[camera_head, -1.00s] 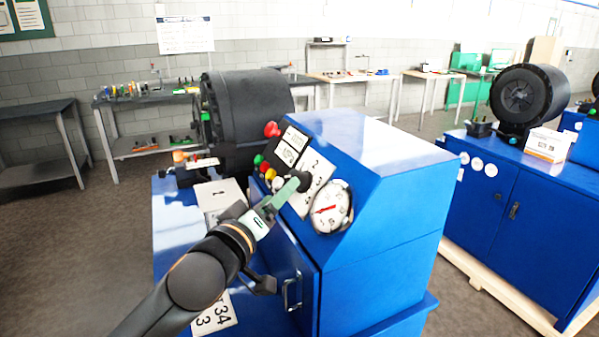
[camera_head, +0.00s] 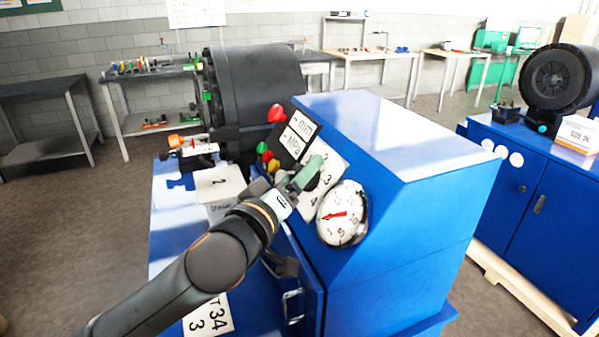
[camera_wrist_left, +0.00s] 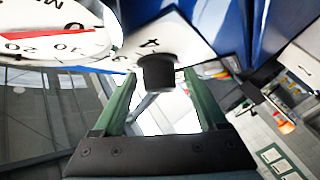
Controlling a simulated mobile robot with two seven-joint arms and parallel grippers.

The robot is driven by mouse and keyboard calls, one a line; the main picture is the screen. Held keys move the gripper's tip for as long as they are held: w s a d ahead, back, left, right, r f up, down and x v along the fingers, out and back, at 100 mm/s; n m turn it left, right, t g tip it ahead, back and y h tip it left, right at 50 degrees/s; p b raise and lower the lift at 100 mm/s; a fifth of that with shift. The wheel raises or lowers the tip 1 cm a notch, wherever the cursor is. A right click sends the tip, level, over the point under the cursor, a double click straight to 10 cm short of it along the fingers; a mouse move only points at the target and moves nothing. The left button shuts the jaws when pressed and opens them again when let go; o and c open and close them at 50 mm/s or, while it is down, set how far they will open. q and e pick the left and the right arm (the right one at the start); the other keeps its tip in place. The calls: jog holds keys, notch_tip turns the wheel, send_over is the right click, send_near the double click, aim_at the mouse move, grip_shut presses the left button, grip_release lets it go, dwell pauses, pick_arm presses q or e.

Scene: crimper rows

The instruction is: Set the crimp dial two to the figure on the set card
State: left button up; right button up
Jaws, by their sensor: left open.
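The crimp dial is a black knob (camera_wrist_left: 158,72) on a white plate (camera_head: 335,160) with figures around it; 2, 3 and 4 are readable in the head view. My left gripper (camera_head: 306,176) is open at the knob. In the left wrist view its green fingers (camera_wrist_left: 158,88) stand on either side, with the knob just beyond or between their tips; contact cannot be told. The knob's pointer is hidden. My right gripper is out of view.
A round gauge (camera_head: 342,214) with a red needle sits close beside the dial. Coloured buttons (camera_head: 268,161) and a red knob (camera_head: 276,113) are on its other side. A white card (camera_head: 219,184) lies on the machine's ledge. A second blue machine (camera_head: 560,190) stands at right.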

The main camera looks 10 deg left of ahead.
pick_arm(q)
jog(key=shift+c, duration=0.2)
grip_shut()
dwell(0.3)
